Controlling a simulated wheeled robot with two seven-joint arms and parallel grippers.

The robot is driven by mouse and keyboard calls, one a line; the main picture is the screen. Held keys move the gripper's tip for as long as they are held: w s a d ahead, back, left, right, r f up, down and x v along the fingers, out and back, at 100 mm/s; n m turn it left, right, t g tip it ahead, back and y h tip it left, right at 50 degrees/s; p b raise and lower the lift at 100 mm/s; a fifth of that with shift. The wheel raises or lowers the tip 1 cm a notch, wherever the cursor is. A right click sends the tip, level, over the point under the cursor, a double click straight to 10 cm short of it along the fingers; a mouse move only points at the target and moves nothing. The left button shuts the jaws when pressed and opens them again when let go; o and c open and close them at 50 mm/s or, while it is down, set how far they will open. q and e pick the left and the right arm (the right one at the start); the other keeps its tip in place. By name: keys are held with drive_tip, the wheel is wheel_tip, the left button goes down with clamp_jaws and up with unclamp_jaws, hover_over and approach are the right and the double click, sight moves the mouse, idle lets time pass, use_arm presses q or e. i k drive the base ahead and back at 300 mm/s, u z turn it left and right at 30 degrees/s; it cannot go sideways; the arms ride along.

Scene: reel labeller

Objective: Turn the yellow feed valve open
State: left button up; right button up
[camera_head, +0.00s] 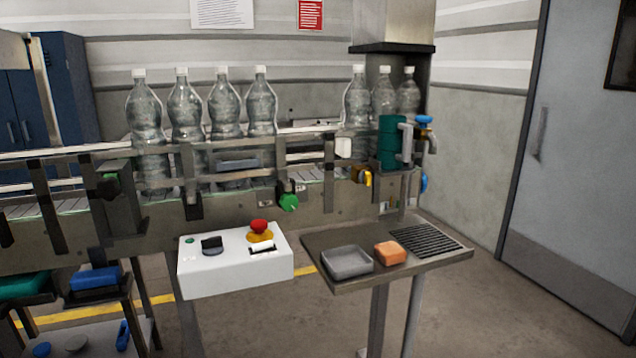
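A small yellow handle (366,177), which looks like the yellow feed valve, sits on the front of the conveyor frame, right of centre. It is small in the picture, and I cannot tell how far it is turned. A green round knob (289,203) sits lower on the same frame to its left. Neither of my grippers shows in the head view.
A white control box (236,275) with a red button (259,226) stands in front of the conveyor. A metal side table (318,240) holds a grey tray (347,252) and an orange sponge (389,252). Several bottles (226,105) stand on the conveyor. Floor at the right is clear.

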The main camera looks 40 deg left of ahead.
sight(364, 176)
drive_tip(key=u, duration=1.5)
drive_tip(key=i, duration=0.15)
drive_tip(key=z, duration=0.05)
